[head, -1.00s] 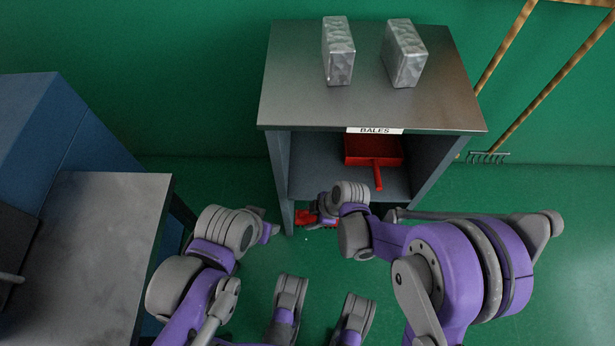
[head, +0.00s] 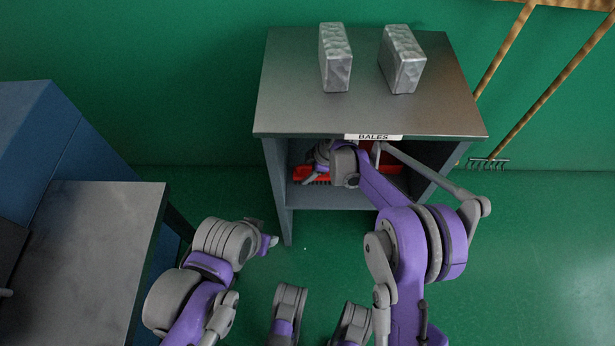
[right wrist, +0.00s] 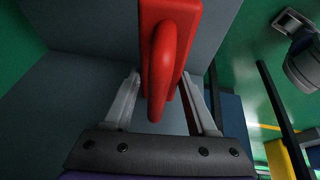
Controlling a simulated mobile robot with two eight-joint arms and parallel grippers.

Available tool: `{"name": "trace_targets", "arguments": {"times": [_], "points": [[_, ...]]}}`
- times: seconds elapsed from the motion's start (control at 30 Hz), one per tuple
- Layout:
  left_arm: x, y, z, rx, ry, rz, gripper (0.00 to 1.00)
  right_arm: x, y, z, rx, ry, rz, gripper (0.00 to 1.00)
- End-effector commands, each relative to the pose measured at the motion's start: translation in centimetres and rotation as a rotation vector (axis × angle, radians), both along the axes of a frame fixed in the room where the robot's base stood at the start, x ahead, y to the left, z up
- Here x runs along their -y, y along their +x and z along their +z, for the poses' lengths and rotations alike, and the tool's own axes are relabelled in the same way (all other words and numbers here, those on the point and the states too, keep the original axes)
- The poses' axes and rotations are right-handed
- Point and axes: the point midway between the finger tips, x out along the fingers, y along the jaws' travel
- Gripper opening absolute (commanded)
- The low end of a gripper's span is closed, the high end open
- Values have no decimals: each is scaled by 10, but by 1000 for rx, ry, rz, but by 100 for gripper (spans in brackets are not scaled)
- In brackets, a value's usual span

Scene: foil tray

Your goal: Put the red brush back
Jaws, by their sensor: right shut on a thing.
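The red brush (head: 301,174) is inside the open shelf of the grey cabinet (head: 276,190), at the left of the compartment, low over the shelf board. I cannot tell whether it touches the board. My right gripper (head: 322,154) is shut on it. In the right wrist view the red brush (right wrist: 172,20) stands between the two fingers of the right gripper (right wrist: 163,95), its looped handle facing the camera. A red dustpan (head: 390,169) lies to the right in the same compartment, mostly hidden by my right arm. My left gripper (head: 268,244) is outside, in front of the cabinet's left side; its jaw opening is unclear.
Two silvery blocks (head: 335,58) (head: 402,60) stand on the cabinet top. A "BALES" label (head: 373,137) is on its front edge. A grey-topped table (head: 85,260) and a blue cabinet (head: 60,130) stand at the left. A rake (head: 488,163) leans at the right.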

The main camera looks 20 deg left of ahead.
Motion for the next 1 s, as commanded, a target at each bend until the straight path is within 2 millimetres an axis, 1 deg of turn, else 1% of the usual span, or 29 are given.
{"name": "trace_targets", "arguments": {"times": [0.03,0.1,0.2,0.53,0.57,0.6,0.67,0.7,1.0], "points": [[0,1,-4,-1,0,0,50,0,0,-11,-1,0,-1,0],[0,1,-9,-3,0,0,50,0,0,-23,-1,0,-1,0],[0,2,-12,-4,0,0,50,0,-1,-35,0,0,-1,0],[0,2,-14,-4,0,0,50,0,-1,-37,0,0,0,0],[0,2,-13,-4,0,0,50,0,-1,-37,0,0,0,63],[0,2,-13,-4,0,0,50,0,-1,-37,0,0,0,71],[0,2,-13,-4,0,0,50,0,-1,-37,0,0,0,81],[0,2,-13,-4,0,0,50,0,-1,-36,0,0,0,89],[0,2,-12,-3,0,0,50,0,-1,-35,0,0,0,89]]}}
